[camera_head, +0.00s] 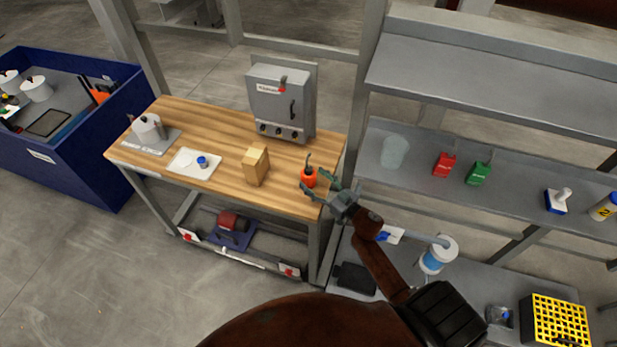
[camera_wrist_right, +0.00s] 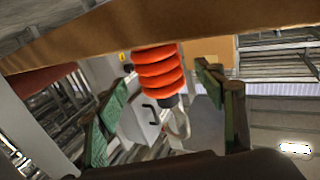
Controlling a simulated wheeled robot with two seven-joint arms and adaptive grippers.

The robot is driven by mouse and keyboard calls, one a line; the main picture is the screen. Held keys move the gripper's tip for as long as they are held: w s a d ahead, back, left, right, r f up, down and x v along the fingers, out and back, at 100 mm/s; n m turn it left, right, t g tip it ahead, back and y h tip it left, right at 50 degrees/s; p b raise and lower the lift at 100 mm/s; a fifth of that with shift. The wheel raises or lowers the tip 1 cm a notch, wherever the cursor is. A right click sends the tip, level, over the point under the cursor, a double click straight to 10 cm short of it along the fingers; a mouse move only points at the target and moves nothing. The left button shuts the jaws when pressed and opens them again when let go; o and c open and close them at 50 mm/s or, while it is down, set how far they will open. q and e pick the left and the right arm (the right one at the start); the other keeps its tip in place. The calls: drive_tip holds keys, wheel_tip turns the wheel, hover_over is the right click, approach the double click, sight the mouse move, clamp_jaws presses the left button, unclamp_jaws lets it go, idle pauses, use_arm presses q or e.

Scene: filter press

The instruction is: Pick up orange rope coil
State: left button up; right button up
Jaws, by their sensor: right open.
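The orange rope coil (camera_head: 308,177) stands near the right end of the wooden workbench, with a dark hook or loop rising from its top. In the right wrist view the coil (camera_wrist_right: 160,72) shows as stacked orange rings between the fingers. My right gripper (camera_head: 328,188) is open, with its green-padded fingers reaching in from the right beside the coil. In the wrist view the gripper (camera_wrist_right: 165,112) has a finger on each side of the coil, with visible gaps on both sides. My left gripper is not in view.
A wooden block (camera_head: 256,166) stands left of the coil on the workbench (camera_head: 225,125). A grey control box (camera_head: 281,102) stands behind it. A white tray (camera_head: 193,164) lies farther left. Grey shelving (camera_head: 480,85) with bottles and canisters stands close on the right.

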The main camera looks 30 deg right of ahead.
drive_tip(key=shift+x, duration=0.8)
drive_tip(key=shift+s, duration=0.1)
drive_tip(key=shift+c, duration=0.3)
drive_tip(key=c, duration=1.4)
